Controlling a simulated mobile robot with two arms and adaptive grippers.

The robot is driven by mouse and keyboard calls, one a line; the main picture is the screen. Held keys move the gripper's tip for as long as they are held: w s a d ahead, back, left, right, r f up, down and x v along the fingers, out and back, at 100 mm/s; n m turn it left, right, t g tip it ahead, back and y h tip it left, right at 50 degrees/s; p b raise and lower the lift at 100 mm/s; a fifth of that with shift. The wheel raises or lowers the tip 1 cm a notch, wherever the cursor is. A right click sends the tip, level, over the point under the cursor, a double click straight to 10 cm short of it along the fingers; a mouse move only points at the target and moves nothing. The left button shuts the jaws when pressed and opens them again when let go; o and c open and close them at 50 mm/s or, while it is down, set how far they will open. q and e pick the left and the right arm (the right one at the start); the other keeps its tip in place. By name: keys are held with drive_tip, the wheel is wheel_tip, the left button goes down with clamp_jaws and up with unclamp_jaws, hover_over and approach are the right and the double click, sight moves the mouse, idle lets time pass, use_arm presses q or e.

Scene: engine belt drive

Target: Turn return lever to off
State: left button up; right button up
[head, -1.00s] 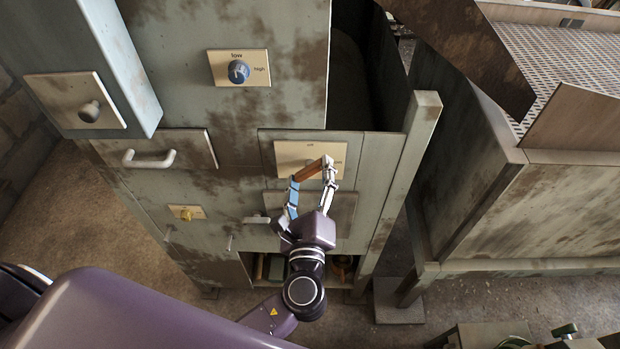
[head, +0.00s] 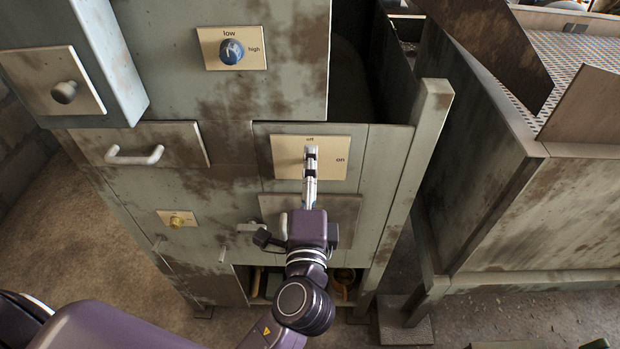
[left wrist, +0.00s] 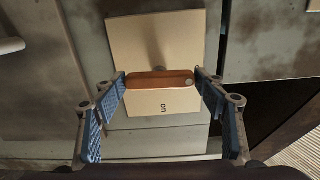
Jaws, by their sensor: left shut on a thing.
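The return lever is a brown bar (left wrist: 160,81) with a round metal pin near one end, on a cream plate (head: 345,143) marked "off" at the top and "on" at the right. My left gripper (head: 310,158) is in front of the plate and hides the lever in the head view. In the left wrist view its blue-padded fingers (left wrist: 161,82) hold the bar by its two ends. The bar lies crosswise there, with "on" below it, so it stands about upright on the plate. The "off" mark is not visible in that view. My right gripper is not in view.
A blue knob (head: 231,51) marked "low" and "high" sits above left. A grey knob (head: 64,92), a white drawer handle (head: 134,156) and a yellow knob (head: 177,221) are further left. A wooden post (head: 414,190) stands right of the plate.

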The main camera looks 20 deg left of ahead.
use_arm(q)
drive_tip(key=shift+n, duration=0.3)
drive_tip(key=o, duration=1.2)
drive_tip(key=shift+c, duration=0.2)
drive_tip(key=v, duration=1.2)
